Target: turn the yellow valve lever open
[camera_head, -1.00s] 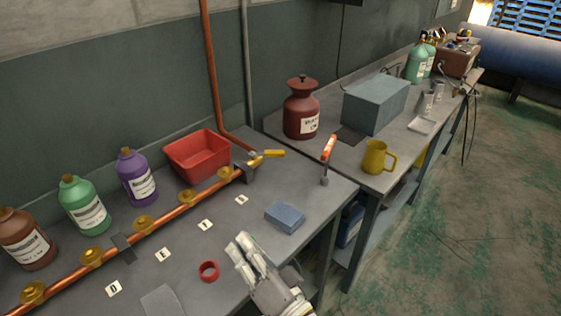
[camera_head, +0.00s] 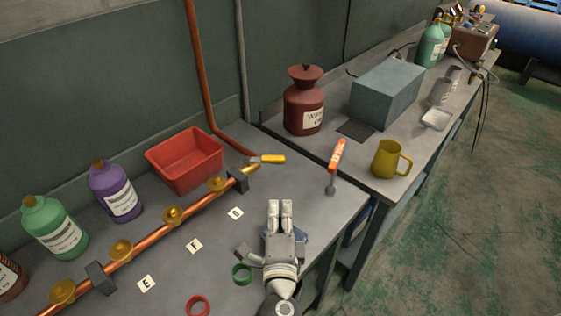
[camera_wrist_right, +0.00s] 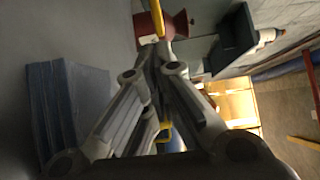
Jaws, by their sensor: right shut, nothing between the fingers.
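The yellow valve lever (camera_head: 267,159) is at the right end of the copper pipe (camera_head: 150,233), near the back of the bench. It points to the right in the head view. In the right wrist view a yellow strip, likely the lever (camera_wrist_right: 158,18), shows beyond the fingertips. My right gripper (camera_head: 280,203) is shut and empty, above the bench in front of the lever and apart from it. Its fingers point toward the back of the bench. My left gripper is not in view.
A blue block (camera_wrist_right: 65,115) lies beside and below my right gripper, mostly hidden in the head view. A red bin (camera_head: 185,160) stands behind the pipe. An orange-handled tool (camera_head: 336,158) is right of the lever. Green (camera_head: 242,273) and red rings (camera_head: 198,306) lie nearby.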

